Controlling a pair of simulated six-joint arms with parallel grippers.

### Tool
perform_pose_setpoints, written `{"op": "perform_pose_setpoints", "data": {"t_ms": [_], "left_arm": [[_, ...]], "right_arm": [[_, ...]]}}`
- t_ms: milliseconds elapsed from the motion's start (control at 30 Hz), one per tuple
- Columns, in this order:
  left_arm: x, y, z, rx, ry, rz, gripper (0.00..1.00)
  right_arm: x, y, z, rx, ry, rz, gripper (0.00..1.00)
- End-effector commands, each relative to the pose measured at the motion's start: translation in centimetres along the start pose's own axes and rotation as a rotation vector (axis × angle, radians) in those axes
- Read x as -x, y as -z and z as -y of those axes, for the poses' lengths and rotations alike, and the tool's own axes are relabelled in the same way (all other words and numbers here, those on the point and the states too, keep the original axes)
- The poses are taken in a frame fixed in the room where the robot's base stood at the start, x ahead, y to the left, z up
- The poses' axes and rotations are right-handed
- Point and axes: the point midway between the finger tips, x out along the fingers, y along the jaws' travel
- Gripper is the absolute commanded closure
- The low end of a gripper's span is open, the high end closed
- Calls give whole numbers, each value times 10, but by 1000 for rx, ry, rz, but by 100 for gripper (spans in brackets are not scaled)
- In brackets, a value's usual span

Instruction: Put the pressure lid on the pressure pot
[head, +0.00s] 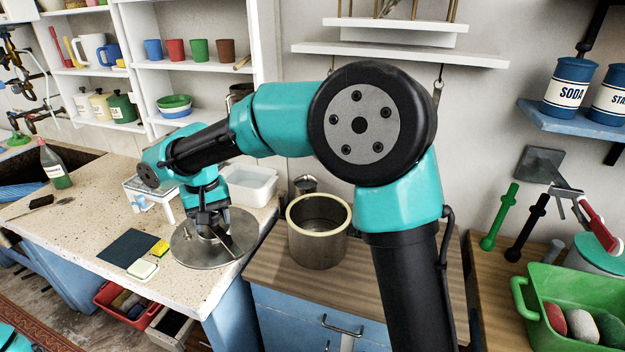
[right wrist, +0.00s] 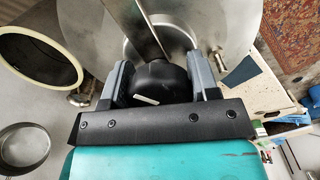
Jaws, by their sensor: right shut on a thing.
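The pressure lid (head: 187,252) is a round grey metal disc with a black knob and a bar handle. In the head view it is at the right end of the speckled counter. I cannot tell whether it rests there or hangs just above. My right gripper (head: 212,226) is shut on its knob; the right wrist view shows the knob between the fingers (right wrist: 160,82) and the lid (right wrist: 88,25) beyond. The pressure pot (head: 318,248) stands open, with a cream rim, on the wooden worktop to the right. The pot also shows in the right wrist view (right wrist: 72,76). My left gripper is out of view.
A white basin (head: 262,187) stands behind the lid. A dark cloth (head: 128,248), a yellow sponge (head: 160,248) and a pale soap dish (head: 142,270) lie left of it. A small metal pot (head: 305,184) is behind the pressure pot. Bare worktop (head: 275,262) surrounds the pot's front.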

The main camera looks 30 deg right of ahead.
Motion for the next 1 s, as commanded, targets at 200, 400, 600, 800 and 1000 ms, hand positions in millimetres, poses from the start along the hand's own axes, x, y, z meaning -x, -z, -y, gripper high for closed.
{"op": "perform_pose_setpoints", "data": {"t_ms": [200,400,600,800,1000], "left_arm": [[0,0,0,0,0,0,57],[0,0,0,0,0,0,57],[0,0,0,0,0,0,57],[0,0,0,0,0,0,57],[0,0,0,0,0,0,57]], "right_arm": [[1,1,-1,6,1,-2,100],[-1,9,-17,82,3,-1,100],[-3,25,-53,261,8,-2,100],[-7,40,-98,479,12,-4,100],[-11,52,-144,698,12,-6,100]]}}
